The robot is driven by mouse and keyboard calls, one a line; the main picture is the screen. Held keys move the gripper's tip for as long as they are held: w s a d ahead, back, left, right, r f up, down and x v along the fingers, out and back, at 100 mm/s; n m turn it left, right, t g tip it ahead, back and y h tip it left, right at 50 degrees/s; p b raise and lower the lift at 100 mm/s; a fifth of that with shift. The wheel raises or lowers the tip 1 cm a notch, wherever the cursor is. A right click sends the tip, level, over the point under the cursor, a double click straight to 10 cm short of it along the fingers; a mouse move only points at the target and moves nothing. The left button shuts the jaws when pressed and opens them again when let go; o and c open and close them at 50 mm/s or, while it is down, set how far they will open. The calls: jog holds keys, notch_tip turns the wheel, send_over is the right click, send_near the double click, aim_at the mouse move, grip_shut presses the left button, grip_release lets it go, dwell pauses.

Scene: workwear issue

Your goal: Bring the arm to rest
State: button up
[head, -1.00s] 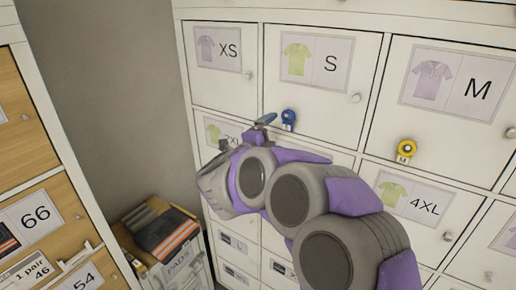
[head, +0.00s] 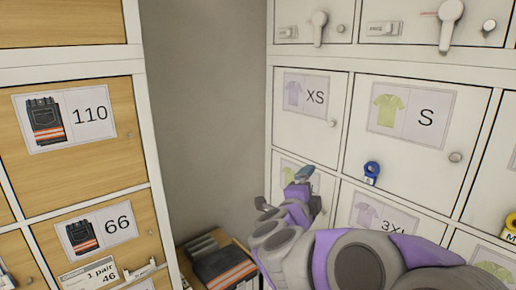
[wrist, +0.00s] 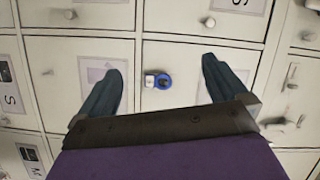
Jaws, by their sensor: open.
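My gripper (head: 303,176) is at the end of my grey and purple arm, in front of the white locker wall in the head view. In the wrist view my gripper (wrist: 163,84) shows two dark teal fingers spread wide apart with nothing held between them. My arm covers part of the lower doors.
White lockers carry shirt labels such as XS (head: 305,95) and S (head: 411,112). A wooden cabinet (head: 75,182) with trouser labels 110 and 66 stands at left. A bin of folded dark clothing (head: 222,267) sits in the corner between. Lever handles (head: 450,25) stick out at upper right.

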jog(key=s+a+f+n+y+b, duration=0.2)
jog(key=a+f+n+y+b, duration=0.15)
jog(key=a+n+y, duration=0.65)
jog(key=s+a+f+n+g+y+b, duration=0.4)
jog(key=s+f+n, duration=0.3)
jog(key=s+f, duration=0.4)
jog(key=s+d+f+n+g+h+b, duration=0.1)
jog(key=s+d+f+g, duration=0.3)
jog(key=s, duration=0.6)
jog(key=s+d+f+n+g+h+b, duration=0.1)
jog(key=s+d+f+n+g+h, duration=0.1)
jog(key=s+d+f+g, duration=0.2)
jog(key=s+d+f+n+g+h+b, duration=0.1)
jog(key=s+d+f+g, duration=0.3)
jog(key=s, duration=1.2)
notch_tip(320, 180, down, 5)
jog(key=shift+s+d+r+g+h+b, duration=0.15)
jog(key=shift+s+d+g+h+b, duration=0.1)
jog(key=shift+d+g+h+b, duration=0.2)
jog(key=shift+a, duration=0.1)
